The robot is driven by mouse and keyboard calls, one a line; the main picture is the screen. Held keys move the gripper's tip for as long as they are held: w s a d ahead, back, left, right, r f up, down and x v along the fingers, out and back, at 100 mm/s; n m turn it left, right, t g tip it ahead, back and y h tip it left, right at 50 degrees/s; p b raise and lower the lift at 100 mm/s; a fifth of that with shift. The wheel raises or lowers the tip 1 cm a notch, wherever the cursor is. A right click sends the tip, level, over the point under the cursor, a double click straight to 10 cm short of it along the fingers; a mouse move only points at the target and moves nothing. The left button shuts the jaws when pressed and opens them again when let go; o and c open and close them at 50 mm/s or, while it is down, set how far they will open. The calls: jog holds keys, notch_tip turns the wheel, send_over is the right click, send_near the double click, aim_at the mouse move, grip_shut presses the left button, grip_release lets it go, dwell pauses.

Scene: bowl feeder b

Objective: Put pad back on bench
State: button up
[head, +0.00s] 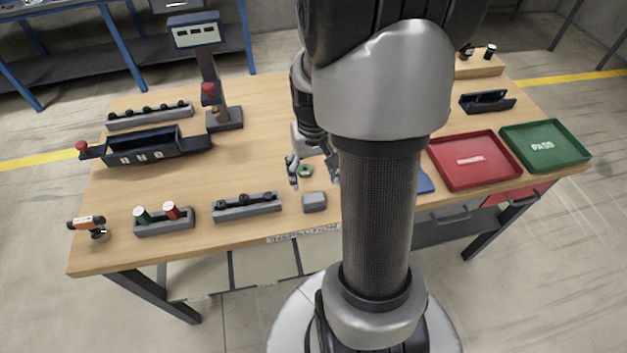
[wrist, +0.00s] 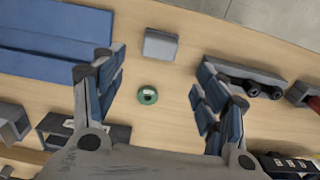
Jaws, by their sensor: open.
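A small green ring-shaped piece (head: 305,170) with a pale mark lies flat on the wooden bench (head: 262,150). It also shows in the wrist view (wrist: 148,95), between my fingers and apart from both. I cannot tell for sure that this is the pad. My gripper (head: 314,174) is open and empty, pointing down above the bench around the green piece. How high the fingertips are above the wood is not clear.
A small grey block (head: 314,203) sits just in front of the green piece. A grey rack (head: 247,207) stands left of it. A blue mat (head: 425,184), partly hidden by my arm, and red (head: 478,178) and green (head: 568,155) trays lie right. The bench between gripper and stand (head: 224,122) is clear.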

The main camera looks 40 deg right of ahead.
jog(key=a+r+n+t, duration=0.2)
jog(key=a+r+n, duration=0.1)
jog(key=a+r, duration=0.8)
jog(key=s+a+r+n+t, duration=0.2)
jog(key=s+a+r+n, duration=0.1)
jog(key=s+a+r, duration=0.4)
jog(key=shift+s+a+r+t, duration=0.15)
jog(key=shift+s+a+t, duration=0.15)
jog(key=shift+s+a, duration=0.85)
jog(key=shift+c, duration=0.5)
